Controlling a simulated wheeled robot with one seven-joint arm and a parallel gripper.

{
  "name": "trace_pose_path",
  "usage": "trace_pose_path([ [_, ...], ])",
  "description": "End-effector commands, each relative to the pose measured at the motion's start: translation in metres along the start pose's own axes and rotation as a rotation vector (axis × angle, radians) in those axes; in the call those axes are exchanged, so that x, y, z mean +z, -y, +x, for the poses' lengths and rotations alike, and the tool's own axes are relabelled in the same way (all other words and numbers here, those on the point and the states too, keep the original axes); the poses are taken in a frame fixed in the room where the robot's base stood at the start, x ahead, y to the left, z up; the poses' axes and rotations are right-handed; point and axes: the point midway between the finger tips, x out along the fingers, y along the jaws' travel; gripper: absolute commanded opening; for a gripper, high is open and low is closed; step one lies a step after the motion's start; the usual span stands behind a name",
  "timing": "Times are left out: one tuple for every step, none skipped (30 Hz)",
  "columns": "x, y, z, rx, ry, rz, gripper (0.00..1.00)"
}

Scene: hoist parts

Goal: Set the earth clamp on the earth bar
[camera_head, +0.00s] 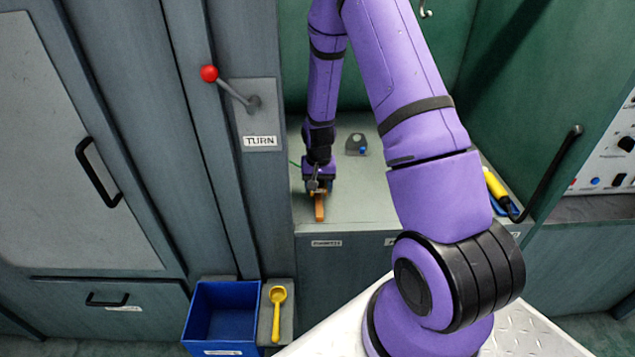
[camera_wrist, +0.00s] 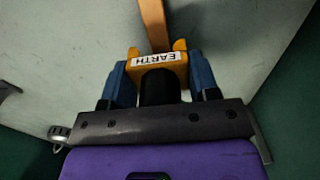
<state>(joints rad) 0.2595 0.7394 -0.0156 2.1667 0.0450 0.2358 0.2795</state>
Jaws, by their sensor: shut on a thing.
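The earth clamp (camera_wrist: 157,72) is a yellow-orange block with a white EARTH label, two short prongs and a black part behind. My gripper (camera_wrist: 158,88) has its blue fingers shut on its two sides. The earth bar (camera_wrist: 153,22) is a copper-orange strip running from the top of the wrist view to between the clamp's prongs. I cannot tell whether the clamp is seated on it or just above it. In the head view, my gripper (camera_head: 317,186) is low over the bench, right behind the bar (camera_head: 319,208); the clamp is mostly hidden there.
The grey bench top (camera_head: 365,205) is mostly clear around the bar. A dark grey bracket-like piece (camera_head: 356,143) stands behind. A yellow-handled tool (camera_head: 495,187) lies at the right. A red-knobbed lever (camera_head: 228,88) is on the left post. A blue bin (camera_head: 224,312) and yellow scoop (camera_head: 277,305) are in front.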

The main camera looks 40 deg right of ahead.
Motion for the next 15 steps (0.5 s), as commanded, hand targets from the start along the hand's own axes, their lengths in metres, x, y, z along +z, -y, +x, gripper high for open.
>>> trace_pose_path([
  [0.0, 0.0, 0.003, 0.0, 0.001, 0.0, 0.25],
  [0.0, 0.0, 0.005, 0.0, 0.002, 0.0, 0.25],
  [0.0, 0.0, 0.008, 0.0, 0.002, 0.0, 0.25],
  [0.0, 0.0, 0.01, 0.0, 0.001, 0.0, 0.25],
  [0.0, 0.0, 0.011, 0.0, 0.001, 0.0, 0.25],
  [0.0, 0.0, 0.014, 0.0, 0.0, 0.0, 0.25],
  [0.0, 0.0, 0.015, 0.0, 0.001, 0.0, 0.25],
  [0.0, 0.0, 0.017, 0.0, 0.001, 0.0, 0.25],
  [0.001, 0.0, 0.02, 0.0, 0.002, 0.0, 0.25],
  [0.001, 0.0, 0.021, 0.0, 0.002, 0.0, 0.25],
  [0.001, 0.0, 0.023, 0.0, 0.002, 0.0, 0.25],
  [0.0, 0.0, 0.025, 0.0, 0.001, 0.0, 0.25],
  [0.0, 0.0, 0.026, 0.0, 0.001, 0.0, 0.25],
  [0.0, 0.0, 0.027, 0.0, 0.0, 0.0, 0.25],
  [0.0, 0.0, 0.029, 0.0, 0.0, 0.0, 0.25],
])
